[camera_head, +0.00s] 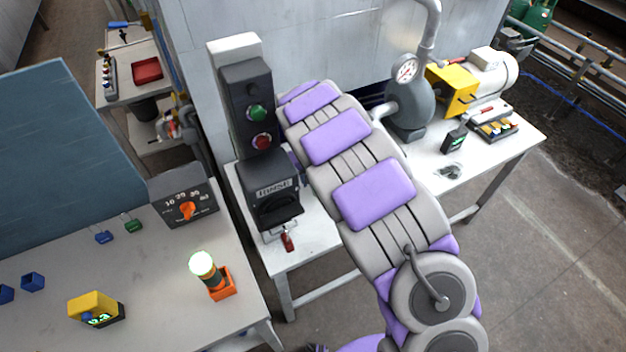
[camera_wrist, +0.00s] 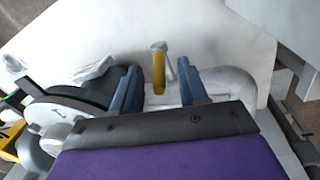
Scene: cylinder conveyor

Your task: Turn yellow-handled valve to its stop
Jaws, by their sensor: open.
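The valve's yellow handle (camera_wrist: 158,73) shows in the wrist view as a short upright bar with a pale cap on top, close to a white pipe (camera_wrist: 236,84). My gripper (camera_wrist: 158,88) is open, with one blue finger on the left of the handle and one on the right. A gap shows between the handle and each finger; I cannot tell whether the handle is at the same depth as the fingertips. In the head view my purple and grey arm reaches away toward the wall, and both the gripper and the yellow handle are hidden there.
A grey pump body (camera_head: 408,112) with a round gauge (camera_head: 405,69) stands right of my arm, beside a yellow housing (camera_head: 452,88) on a white table (camera_head: 492,160). A black control box (camera_head: 250,105) with green and red buttons stands close on the left.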

